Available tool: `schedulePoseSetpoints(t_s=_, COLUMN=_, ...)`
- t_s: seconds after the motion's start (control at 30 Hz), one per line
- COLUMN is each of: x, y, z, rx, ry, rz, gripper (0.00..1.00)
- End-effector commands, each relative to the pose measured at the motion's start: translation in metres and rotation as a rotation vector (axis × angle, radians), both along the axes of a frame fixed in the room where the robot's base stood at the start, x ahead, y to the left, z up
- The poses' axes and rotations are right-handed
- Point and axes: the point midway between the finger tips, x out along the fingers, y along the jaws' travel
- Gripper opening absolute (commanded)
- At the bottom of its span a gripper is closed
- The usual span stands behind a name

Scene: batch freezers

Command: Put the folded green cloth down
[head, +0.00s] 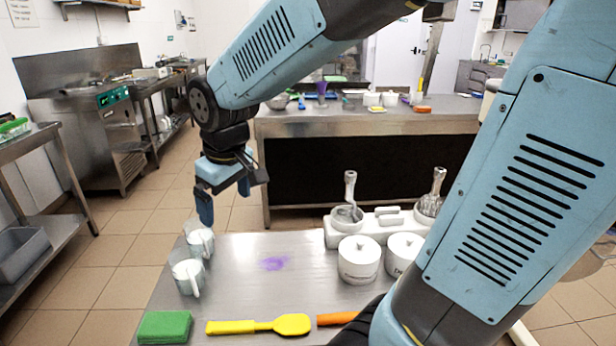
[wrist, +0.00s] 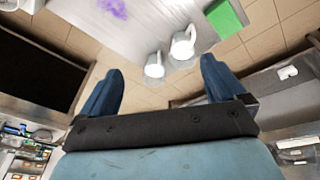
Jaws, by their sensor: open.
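The folded green cloth (head: 165,327) lies flat on the steel table (head: 235,270) at its near left corner. It also shows at the top of the wrist view (wrist: 228,19). My gripper (head: 225,198) is open and empty, raised near the far left corner of the table. In the wrist view its two fingers (wrist: 163,72) stand wide apart with nothing between them. The gripper is well apart from the cloth.
Two mugs (head: 187,276) (head: 201,242) stand between the gripper and the cloth. A yellow spatula (head: 258,325) lies right of the cloth. White lidded pots (head: 358,260) and a white holder stand at the right. A purple stain (head: 274,263) marks the otherwise clear table middle.

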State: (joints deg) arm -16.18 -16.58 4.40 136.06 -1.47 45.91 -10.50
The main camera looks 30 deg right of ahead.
Motion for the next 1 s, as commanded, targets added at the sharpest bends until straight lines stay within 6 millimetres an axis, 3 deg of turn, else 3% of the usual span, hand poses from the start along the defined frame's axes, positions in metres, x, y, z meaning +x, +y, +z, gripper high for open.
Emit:
schedulePoseSetpoints(t_s=0.2, x=-0.033, y=-0.056, z=0.035, rx=0.056, ry=-0.086, rz=-0.209, gripper=0.97)
schedulePoseSetpoints(t_s=0.5, x=-0.085, y=-0.110, z=0.061, rx=0.127, ry=-0.186, rz=-0.453, gripper=0.97)
schedulePoseSetpoints(t_s=0.7, x=-0.102, y=-0.122, z=0.066, rx=0.152, ry=-0.216, rz=-0.524, gripper=0.97)
schedulePoseSetpoints(t_s=1.0, x=-0.104, y=-0.123, z=0.066, rx=0.155, ry=-0.219, rz=-0.534, gripper=0.97)
